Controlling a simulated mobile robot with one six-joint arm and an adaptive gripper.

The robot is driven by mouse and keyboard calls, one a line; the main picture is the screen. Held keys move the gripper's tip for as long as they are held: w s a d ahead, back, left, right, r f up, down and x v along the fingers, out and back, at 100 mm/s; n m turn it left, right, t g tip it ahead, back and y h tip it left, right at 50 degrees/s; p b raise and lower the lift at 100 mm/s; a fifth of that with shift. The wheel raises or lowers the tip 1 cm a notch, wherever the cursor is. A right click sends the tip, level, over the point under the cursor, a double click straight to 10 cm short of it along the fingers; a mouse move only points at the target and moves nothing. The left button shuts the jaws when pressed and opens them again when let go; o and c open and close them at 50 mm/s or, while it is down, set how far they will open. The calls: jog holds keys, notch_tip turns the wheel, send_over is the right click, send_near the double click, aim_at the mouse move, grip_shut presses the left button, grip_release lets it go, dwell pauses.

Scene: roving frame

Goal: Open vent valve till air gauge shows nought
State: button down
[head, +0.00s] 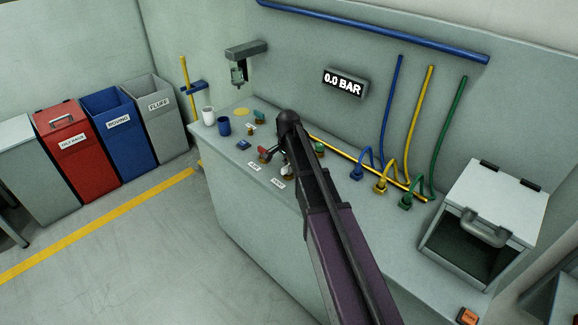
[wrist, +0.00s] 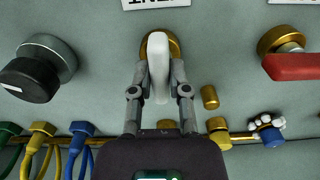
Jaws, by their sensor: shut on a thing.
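The vent valve has a white lever (wrist: 158,70) on a round brass body (wrist: 174,44), beside a white label (wrist: 155,3) that shows upside down and partly cut off. My gripper (wrist: 158,88) is shut on the white lever, one finger on each side. The lever runs straight down the picture in the wrist view. In the head view my arm partly covers the valve, whose pale lever (head: 287,169) shows just left of the arm. The air gauge (head: 343,83) on the wall reads 0.0 BAR.
A red lever (wrist: 292,67) on another brass valve stands to the right in the wrist view. A dark round knob (wrist: 35,75) is on the left.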

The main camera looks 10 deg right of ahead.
jog(key=shift+w, duration=0.2)
dwell(0.3)
jog(key=c, duration=0.6)
grip_release()
jog(key=shift+s, duration=0.1)
jog(key=shift+r, duration=0.1)
notch_tip(320, 180, up, 9)
jog(key=p, duration=0.9)
jog(key=shift+s, duration=0.1)
jog(key=shift+r+p, duration=0.45)
jog(key=shift+p, duration=0.1)
